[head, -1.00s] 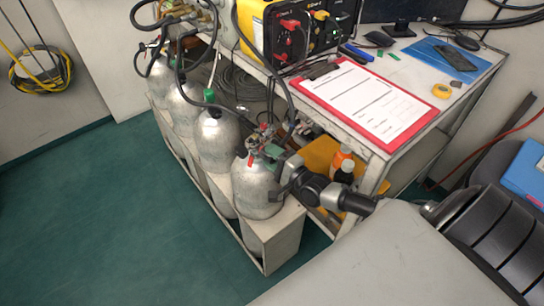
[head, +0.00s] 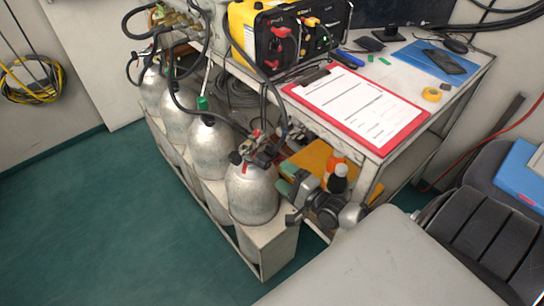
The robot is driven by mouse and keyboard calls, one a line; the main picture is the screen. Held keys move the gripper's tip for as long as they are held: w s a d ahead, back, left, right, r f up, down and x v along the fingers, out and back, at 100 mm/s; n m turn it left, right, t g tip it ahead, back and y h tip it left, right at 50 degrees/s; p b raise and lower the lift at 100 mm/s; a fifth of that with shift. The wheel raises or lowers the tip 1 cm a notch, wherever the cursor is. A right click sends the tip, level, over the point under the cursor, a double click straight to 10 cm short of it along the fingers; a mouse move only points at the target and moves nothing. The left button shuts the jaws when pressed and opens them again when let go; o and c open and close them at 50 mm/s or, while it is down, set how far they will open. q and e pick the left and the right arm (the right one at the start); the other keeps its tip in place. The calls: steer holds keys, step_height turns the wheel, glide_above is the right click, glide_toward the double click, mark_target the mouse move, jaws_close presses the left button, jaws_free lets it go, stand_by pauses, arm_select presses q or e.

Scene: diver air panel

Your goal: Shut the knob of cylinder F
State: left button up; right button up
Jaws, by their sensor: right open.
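A row of grey metal cylinders stands in a rack at the left. I cannot read a letter F on any of them. The nearest cylinder (head: 252,192) has a valve (head: 258,148) on top with red and dark parts. A dark round knob (head: 235,158) shows at its left side. The cylinder behind it (head: 210,145) carries a green knob (head: 203,103). My right gripper (head: 287,199) is open and empty, just right of the nearest cylinder's body and below its valve. A small gap seems to separate them. My left gripper is out of view.
The rack (head: 270,244) holds the cylinders upright. A desk with a red clipboard (head: 358,106) overhangs at the right. Orange and black bottles (head: 337,178) stand close behind my right gripper. Green floor is free at left.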

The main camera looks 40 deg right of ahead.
steer(key=shift+v, duration=1.8)
